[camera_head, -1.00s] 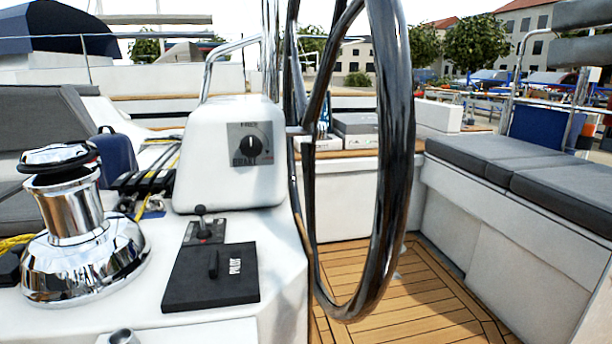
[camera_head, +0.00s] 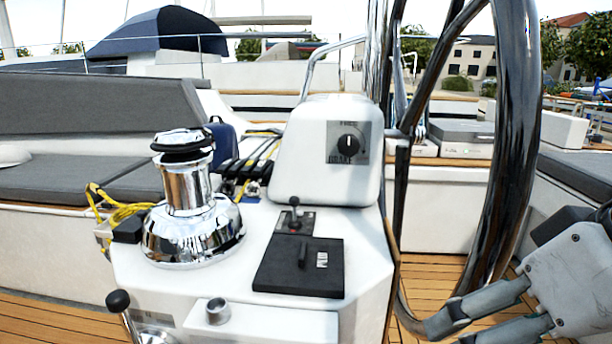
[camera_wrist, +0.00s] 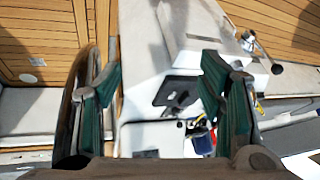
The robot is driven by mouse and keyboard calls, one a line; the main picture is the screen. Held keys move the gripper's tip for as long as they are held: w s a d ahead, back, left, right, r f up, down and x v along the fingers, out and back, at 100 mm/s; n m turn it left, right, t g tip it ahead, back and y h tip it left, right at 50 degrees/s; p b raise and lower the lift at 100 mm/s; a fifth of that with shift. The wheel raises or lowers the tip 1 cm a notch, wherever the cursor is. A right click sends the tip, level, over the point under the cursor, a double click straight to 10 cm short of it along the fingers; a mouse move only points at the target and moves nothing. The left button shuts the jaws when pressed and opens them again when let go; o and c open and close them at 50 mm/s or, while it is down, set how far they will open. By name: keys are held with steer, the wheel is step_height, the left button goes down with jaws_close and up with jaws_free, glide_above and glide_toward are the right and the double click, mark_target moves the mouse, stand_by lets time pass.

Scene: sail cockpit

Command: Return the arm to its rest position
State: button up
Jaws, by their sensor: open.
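My gripper (camera_head: 482,322) shows at the lower right of the head view, in front of the lower part of the steering wheel (camera_head: 513,150). Its two fingers are apart with nothing between them. In the wrist view my gripper (camera_wrist: 160,85) also shows its two green-padded fingers spread wide. The white console (camera_wrist: 150,135) appears beyond the gap between them. The wheel rim (camera_wrist: 75,85) passes close to the left finger in that view. I cannot tell whether they touch.
A white console carries a chrome winch (camera_head: 190,205), a brake knob (camera_head: 348,145), a small lever (camera_head: 294,215) and a black PILOT cover (camera_head: 300,267). A black-knobbed handle (camera_head: 120,304) stands at lower left. Grey cushioned benches (camera_head: 75,180) lie left and right. Teak floor (camera_head: 40,318) is bare.

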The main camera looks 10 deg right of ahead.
steer(key=s+a+f+g+h, duration=0.1)
steer(key=s+f+g+h, duration=0.1)
steer(key=s+f+g, duration=0.5)
step_height(320, 180, up, 33)
steer(key=w+t+p, duration=0.1)
steer(key=t+p, duration=0.5)
steer(key=p, duration=2.6)
steer(key=shift+w, duration=0.25)
steer(key=shift+f, duration=0.1)
